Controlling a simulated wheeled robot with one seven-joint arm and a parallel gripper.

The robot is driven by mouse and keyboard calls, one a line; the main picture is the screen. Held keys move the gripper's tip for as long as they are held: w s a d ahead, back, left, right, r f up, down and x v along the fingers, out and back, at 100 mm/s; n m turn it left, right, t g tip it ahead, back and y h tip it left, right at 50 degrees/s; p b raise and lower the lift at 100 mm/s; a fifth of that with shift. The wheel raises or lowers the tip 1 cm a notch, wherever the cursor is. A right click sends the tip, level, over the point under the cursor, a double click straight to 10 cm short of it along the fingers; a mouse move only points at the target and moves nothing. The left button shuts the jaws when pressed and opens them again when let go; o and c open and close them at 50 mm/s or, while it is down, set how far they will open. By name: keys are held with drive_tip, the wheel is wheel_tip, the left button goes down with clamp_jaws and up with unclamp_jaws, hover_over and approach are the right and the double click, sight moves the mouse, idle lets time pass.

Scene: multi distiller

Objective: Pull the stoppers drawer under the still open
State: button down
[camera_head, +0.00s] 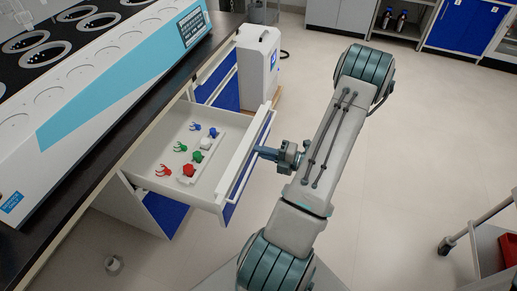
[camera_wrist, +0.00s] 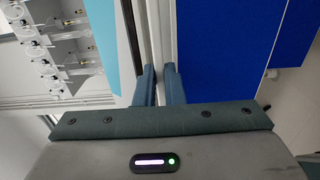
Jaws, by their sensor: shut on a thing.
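The stoppers drawer (camera_head: 150,172) stands pulled out from under the bench in the head view. Red, green, blue and white stoppers (camera_head: 189,171) and small coloured clips lie in it. Its blue front (camera_head: 236,182) has a pale handle rail along the top. My gripper (camera_head: 260,153) is at this front from the right, shut on the handle (camera_head: 250,150). In the wrist view the two fingers of my gripper (camera_wrist: 160,75) close around the pale handle rail (camera_wrist: 160,30), with blue panel to the right. The fingertips' exact contact is partly hidden.
The still (camera_head: 95,90), white and light blue, stands on the dark bench top (camera_head: 110,150) above. A trolley (camera_head: 490,240) is at lower right. Open floor (camera_head: 420,130) lies right of my arm.

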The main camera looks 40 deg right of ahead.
drive_tip(key=c, duration=1.5)
unclamp_jaws()
drive_tip(key=shift+s+d, duration=0.1)
drive_tip(key=v, duration=1.3)
drive_tip(key=shift+s+d, duration=0.2)
